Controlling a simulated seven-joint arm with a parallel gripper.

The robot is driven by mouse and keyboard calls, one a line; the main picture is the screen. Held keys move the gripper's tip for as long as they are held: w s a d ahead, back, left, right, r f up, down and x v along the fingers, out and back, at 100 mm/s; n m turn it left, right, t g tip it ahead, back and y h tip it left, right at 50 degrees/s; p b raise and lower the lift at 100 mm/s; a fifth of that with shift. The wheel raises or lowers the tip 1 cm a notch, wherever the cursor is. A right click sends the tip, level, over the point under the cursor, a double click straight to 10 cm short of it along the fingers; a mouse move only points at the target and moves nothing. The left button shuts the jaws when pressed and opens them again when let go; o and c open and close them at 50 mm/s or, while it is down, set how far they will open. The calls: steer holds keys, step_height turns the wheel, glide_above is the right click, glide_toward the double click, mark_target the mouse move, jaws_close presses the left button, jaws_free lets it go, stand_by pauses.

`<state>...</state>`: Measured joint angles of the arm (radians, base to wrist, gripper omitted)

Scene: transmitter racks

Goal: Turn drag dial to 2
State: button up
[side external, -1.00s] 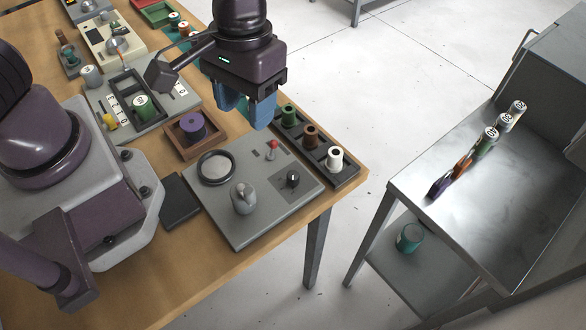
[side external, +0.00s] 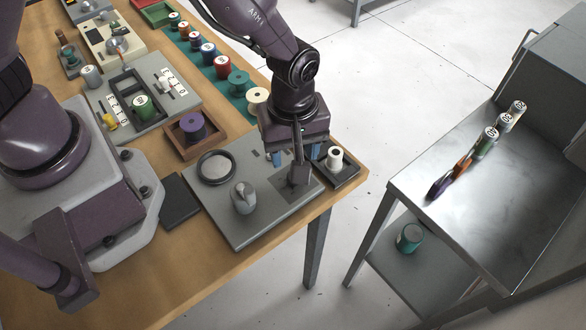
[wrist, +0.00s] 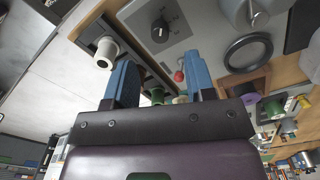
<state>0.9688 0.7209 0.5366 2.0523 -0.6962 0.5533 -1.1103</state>
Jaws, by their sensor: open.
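The grey control panel (side external: 262,222) lies at the front corner of the wooden table. Its small black dial (wrist: 160,33) shows in the wrist view with pale marks around it; I cannot read its setting. In the side view my wrist parts hide this dial. A larger grey knob (side external: 244,198) stands upright on the panel, left of my gripper. My gripper (wrist: 160,72) is open and empty, with blue fingers apart, above the panel's back right part. Its fingers do not touch the black dial in the wrist view. A red-tipped lever (wrist: 179,76) shows between the fingers.
A round black-rimmed gauge (side external: 216,167) sits on the panel. A dark rack with a white spool (side external: 334,158) stands close by on the right. A wooden tray with a purple spool (side external: 193,126) lies behind. A steel cart (side external: 480,210) stands apart at right.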

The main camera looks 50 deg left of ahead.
step_height(320, 180, down, 7)
steer(key=shift+r, duration=0.2)
steer(key=c, duration=0.9)
